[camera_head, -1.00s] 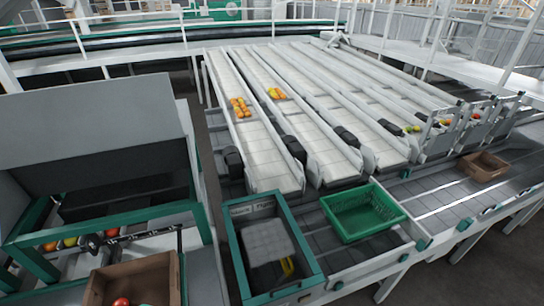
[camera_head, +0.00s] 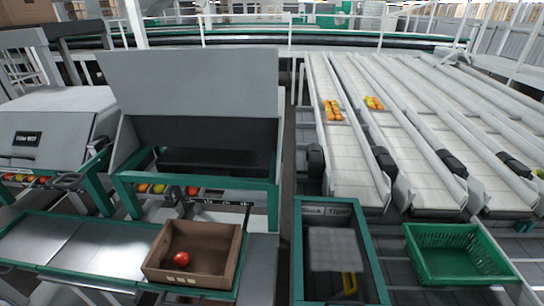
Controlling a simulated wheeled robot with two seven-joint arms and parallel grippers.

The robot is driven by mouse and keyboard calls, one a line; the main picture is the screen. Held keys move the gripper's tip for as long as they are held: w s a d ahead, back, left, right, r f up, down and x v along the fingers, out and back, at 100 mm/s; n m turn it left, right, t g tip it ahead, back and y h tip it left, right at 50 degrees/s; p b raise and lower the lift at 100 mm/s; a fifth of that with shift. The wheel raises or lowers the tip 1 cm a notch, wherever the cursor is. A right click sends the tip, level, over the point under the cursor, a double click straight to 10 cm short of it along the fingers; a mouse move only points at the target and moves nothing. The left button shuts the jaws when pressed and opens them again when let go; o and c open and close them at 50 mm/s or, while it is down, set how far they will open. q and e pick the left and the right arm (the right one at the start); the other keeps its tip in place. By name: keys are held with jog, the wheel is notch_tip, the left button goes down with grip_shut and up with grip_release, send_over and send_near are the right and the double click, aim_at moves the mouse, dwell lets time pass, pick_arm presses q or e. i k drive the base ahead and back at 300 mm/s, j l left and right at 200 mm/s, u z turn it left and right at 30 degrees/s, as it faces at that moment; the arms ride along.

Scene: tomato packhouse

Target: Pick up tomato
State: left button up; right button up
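A red tomato (camera_head: 182,259) lies inside an open brown cardboard box (camera_head: 222,267), near the middle of its floor. The box stands on a grey and green bench at the lower middle left. More tomatoes (camera_head: 159,188), red, orange and yellow, show in a row under the grey hopper machine behind the box. Neither of my grippers shows in the head view.
A green plastic crate (camera_head: 452,276) stands at the lower right. A green-framed bin (camera_head: 299,262) is between it and the box. White conveyor lanes (camera_head: 345,165) carry small groups of orange fruit. The bench top (camera_head: 100,243) left of the box is clear.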

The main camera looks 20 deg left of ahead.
aim_at(182, 258)
jog(key=u, duration=1.2)
